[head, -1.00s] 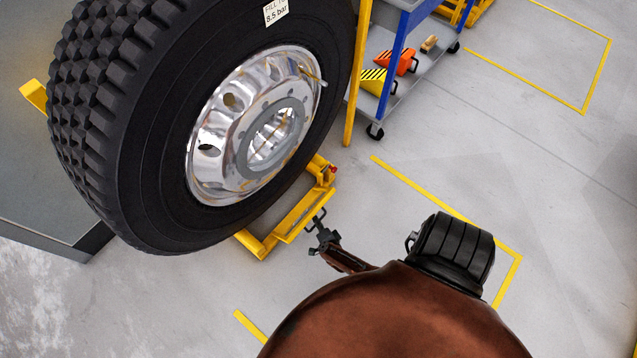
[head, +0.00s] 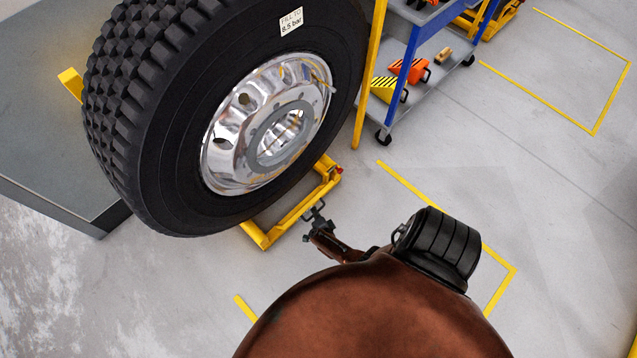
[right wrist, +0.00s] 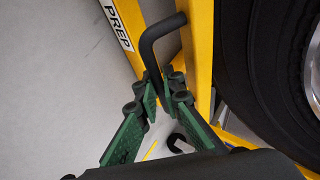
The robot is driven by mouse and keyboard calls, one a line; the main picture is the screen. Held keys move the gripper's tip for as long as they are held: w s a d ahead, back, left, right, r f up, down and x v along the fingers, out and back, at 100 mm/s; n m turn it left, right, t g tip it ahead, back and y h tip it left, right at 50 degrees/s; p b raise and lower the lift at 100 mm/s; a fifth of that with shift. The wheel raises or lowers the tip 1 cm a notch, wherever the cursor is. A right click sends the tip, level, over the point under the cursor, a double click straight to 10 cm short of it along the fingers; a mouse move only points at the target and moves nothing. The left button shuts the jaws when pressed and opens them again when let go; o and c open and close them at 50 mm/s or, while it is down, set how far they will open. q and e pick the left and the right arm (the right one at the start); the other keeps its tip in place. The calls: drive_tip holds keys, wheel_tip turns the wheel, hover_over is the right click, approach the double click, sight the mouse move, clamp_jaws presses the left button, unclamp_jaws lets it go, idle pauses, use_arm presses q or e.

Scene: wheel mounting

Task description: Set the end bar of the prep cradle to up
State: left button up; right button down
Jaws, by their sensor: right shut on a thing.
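The yellow prep cradle (head: 262,238) stands low on the floor under a large black truck wheel (head: 180,130) with a polished rim. Its yellow end bar (head: 297,214) is on the near side. A black bent handle (right wrist: 153,42) on the bar shows in the right wrist view. My right gripper (head: 314,213) is at this handle; in the right wrist view its green-padded fingers (right wrist: 163,95) are shut on the handle's lower part. I cannot tell the bar's exact angle. My left gripper is out of view.
A blue and grey trolley (head: 425,60) with orange and yellow chocks stands behind, past a yellow post (head: 370,75). A grey platform (head: 50,150) is at the left. Yellow lines mark the floor; the floor at right is clear.

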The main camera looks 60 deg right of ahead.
sight(309, 205)
drive_tip(key=w+r, duration=0.1)
drive_tip(key=w+r+p, duration=0.1)
drive_tip(key=w+r, duration=0.1)
drive_tip(key=w, duration=0.1)
drive_tip(key=shift+d, duration=0.25)
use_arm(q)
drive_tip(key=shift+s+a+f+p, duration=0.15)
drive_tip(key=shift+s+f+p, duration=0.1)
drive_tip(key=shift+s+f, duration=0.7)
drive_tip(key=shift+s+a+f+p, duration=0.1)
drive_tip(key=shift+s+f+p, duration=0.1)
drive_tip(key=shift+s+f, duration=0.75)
use_arm(e)
drive_tip(key=shift+w+d+r, duration=0.15)
drive_tip(key=shift+w+r, duration=0.1)
drive_tip(key=shift+w, duration=0.35)
drive_tip(key=shift+w+d+r, duration=0.15)
drive_tip(key=shift+w+r, duration=0.1)
drive_tip(key=shift+w, duration=0.45)
drive_tip(key=c, duration=2.1)
unclamp_jaws()
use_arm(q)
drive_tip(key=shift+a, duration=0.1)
use_arm(e)
drive_tip(key=shift+a, duration=0.15)
